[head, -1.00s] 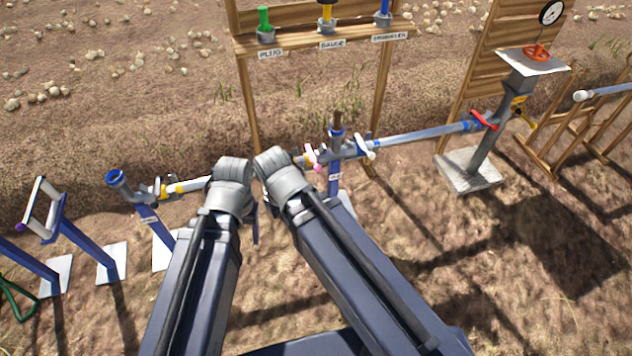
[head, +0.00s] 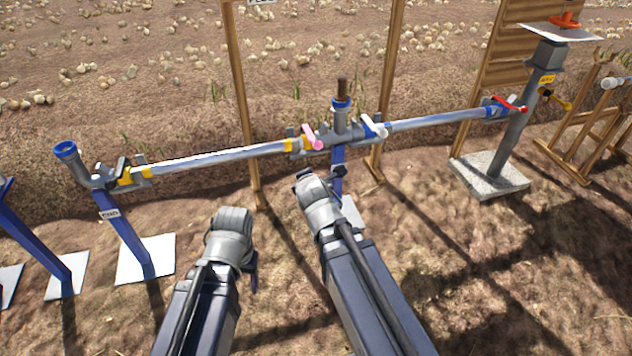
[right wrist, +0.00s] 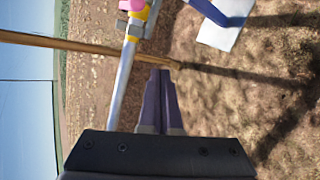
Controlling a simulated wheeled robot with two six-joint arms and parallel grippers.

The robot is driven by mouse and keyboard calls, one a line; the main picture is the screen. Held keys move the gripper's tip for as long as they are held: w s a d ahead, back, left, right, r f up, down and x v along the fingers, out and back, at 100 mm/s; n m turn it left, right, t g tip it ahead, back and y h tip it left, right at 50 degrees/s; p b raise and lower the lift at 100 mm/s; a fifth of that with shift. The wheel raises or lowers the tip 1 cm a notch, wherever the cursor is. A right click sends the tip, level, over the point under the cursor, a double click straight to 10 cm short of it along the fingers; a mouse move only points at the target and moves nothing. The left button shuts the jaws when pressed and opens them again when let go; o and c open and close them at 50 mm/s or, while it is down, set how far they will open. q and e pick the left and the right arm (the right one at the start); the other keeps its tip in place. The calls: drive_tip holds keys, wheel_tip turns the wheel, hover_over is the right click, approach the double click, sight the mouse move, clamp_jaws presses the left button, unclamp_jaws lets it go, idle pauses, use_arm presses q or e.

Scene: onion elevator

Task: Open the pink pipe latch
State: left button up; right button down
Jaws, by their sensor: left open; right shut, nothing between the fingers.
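The pink pipe latch (head: 315,138) sits on the grey coupling in the middle of the pipe line, beside a yellow band. Its pink knob end also shows at the top edge of the right wrist view (right wrist: 134,5). My right gripper (right wrist: 160,73) is shut and empty, with its fingers below and apart from the pipe in that view. In the head view my right wrist is just below the latch and mostly hides its fingers. My left gripper (head: 252,277) is open, low and left of the latch, over bare soil, its fingers partly hidden by the wrist.
The long silver pipe (head: 215,159) runs left to a blue-capped elbow (head: 66,150). A white latch (head: 374,126) is right of the pink one, and a red latch (head: 508,104) is near the grey pedestal (head: 517,115). Wooden posts (head: 240,95) stand behind the pipe.

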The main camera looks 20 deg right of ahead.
drive_tip(key=w+d+f+n+t+b, duration=0.4)
drive_tip(key=f+n+b, duration=0.4)
drive_tip(key=b, duration=0.6)
drive_tip(key=shift+w+f+n+t+b, duration=0.2)
drive_tip(key=shift+n+t+b, duration=0.2)
drive_tip(key=shift+n+t, duration=0.35)
drive_tip(key=shift+d+r, duration=0.1)
